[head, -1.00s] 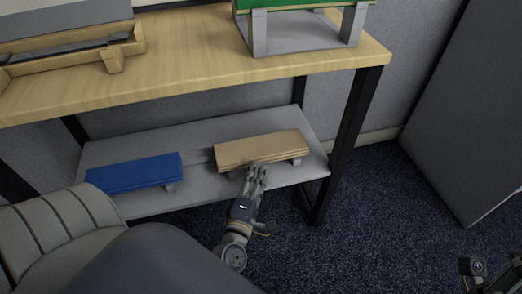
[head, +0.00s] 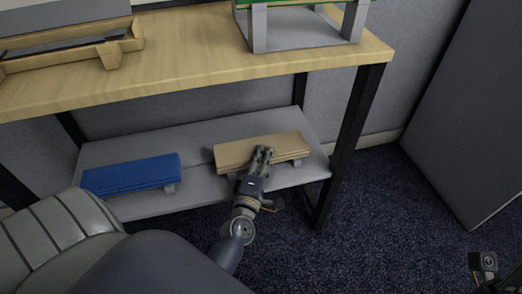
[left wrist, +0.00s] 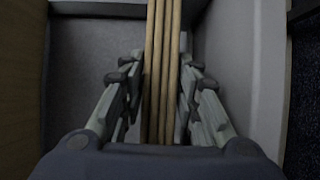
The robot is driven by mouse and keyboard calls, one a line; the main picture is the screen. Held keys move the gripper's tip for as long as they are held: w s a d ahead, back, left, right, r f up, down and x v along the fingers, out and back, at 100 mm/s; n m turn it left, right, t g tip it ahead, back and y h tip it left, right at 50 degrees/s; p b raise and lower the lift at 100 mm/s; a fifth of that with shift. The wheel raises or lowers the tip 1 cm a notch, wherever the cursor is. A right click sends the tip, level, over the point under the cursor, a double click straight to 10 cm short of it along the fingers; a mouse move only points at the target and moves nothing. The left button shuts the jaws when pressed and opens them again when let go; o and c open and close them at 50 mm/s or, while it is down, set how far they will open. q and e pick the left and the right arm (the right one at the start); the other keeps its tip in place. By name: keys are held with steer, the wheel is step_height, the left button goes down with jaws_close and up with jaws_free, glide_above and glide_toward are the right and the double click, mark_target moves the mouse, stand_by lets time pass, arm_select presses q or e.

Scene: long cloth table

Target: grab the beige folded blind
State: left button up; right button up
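The beige folded blind (head: 232,154) lies flat on low supports on the right part of the grey lower shelf. My left gripper (head: 263,152) reaches it from the front, its fingers over the blind's front edge near the middle. In the left wrist view, the blind (left wrist: 163,75) shows as a stack of thin layers running between the fingers of the left gripper (left wrist: 162,72). The fingers are open on both sides, with a gap visible on the left side; contact on the right is unclear. Only part of my right arm shows at the bottom right of the head view.
A blue folded blind (head: 132,174) lies on the left of the lower shelf (head: 196,203). The wooden tabletop (head: 190,75) overhangs it, and a black table leg (head: 347,150) stands right of the beige blind.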

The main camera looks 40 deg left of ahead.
arm_select(q)
jaws_close()
steer(key=shift+r, duration=0.2)
